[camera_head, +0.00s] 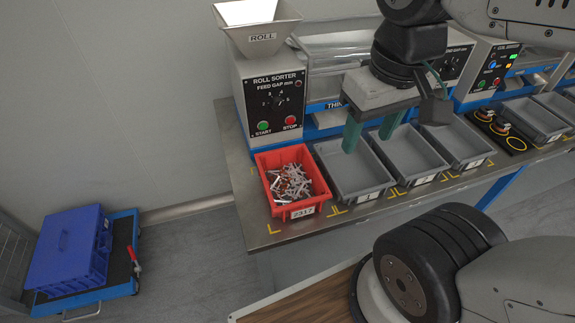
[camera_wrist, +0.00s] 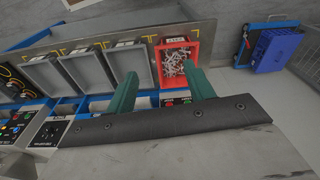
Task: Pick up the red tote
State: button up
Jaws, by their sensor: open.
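The red tote (camera_head: 262,172) stands upright at the left end of the workbench, in front of the roll sorter. It is filled with many small metal parts and has a white label reading 2317 on its front. It also shows in the wrist view (camera_wrist: 196,52), beyond my fingers. My gripper (camera_head: 370,138) is open and empty, above the grey trays to the right of the tote. Its two green fingers are spread apart in the wrist view (camera_wrist: 160,85). It does not touch the tote.
Grey trays (camera_head: 369,197) stand in a row right of the tote. The roll sorter (camera_head: 262,105) with its hopper (camera_head: 258,22) rises behind it. A blue cart (camera_head: 119,280) with a blue crate (camera_head: 67,250) stands on the floor at left. The floor between cart and bench is clear.

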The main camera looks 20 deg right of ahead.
aim_at(295, 186)
jog(key=u, duration=1.55)
jog(key=k, duration=0.7)
jog(key=z, duration=1.15)
jog(key=i, duration=0.5)
